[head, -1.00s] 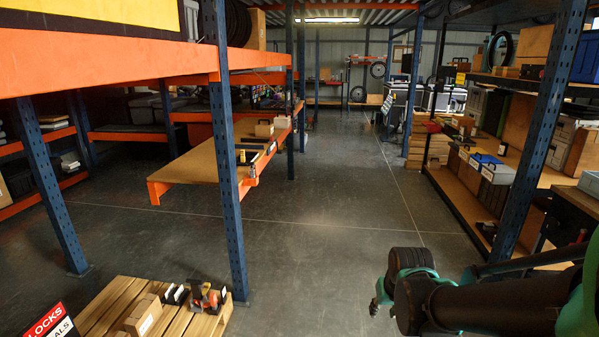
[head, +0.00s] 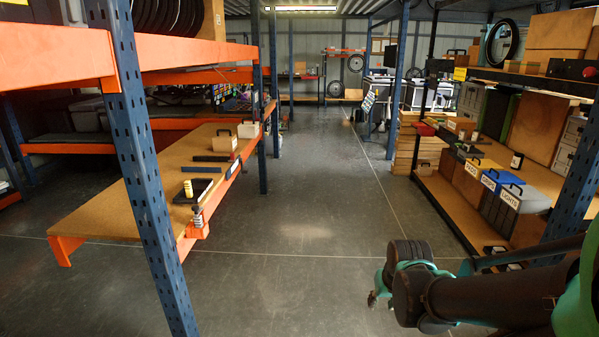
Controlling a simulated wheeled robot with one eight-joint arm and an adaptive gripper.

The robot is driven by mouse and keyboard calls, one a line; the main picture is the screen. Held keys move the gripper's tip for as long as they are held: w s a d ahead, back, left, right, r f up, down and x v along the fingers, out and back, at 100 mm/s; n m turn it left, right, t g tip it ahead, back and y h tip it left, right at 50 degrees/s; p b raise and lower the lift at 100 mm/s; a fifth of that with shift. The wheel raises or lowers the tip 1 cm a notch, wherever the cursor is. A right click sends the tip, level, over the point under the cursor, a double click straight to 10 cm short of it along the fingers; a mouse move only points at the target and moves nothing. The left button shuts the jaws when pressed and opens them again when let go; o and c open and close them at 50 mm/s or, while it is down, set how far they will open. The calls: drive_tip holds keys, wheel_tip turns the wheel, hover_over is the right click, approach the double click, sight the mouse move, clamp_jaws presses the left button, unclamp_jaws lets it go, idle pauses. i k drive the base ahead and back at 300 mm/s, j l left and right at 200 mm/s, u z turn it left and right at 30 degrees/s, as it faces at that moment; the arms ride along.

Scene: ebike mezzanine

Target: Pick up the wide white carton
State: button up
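A small whitish box (head: 248,130) stands at the far end of the low wooden shelf on the left. It may be the wide white carton, but it is too small to be sure. My arm reaches in from the lower right, over the aisle floor. A small dark part of my gripper (head: 373,299) shows at the arm's end, mostly hidden by the wrist. I cannot tell whether it is open. It is far from the whitish box, and nothing held shows.
The low shelf (head: 120,207) also bears a tan box (head: 224,142), dark flat items and a yellow cylinder (head: 188,189). A blue post (head: 145,190) stands close in front. Labelled bins (head: 515,208) fill the right rack. The middle aisle (head: 310,190) is clear.

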sight(246, 130)
drive_tip(key=i, duration=1.85)
drive_tip(key=i+u, duration=0.2)
drive_tip(key=i, duration=0.45)
drive_tip(key=i+u, duration=0.15)
drive_tip(key=i, duration=0.45)
drive_tip(key=i+l+u, duration=0.2)
drive_tip(key=i, duration=0.45)
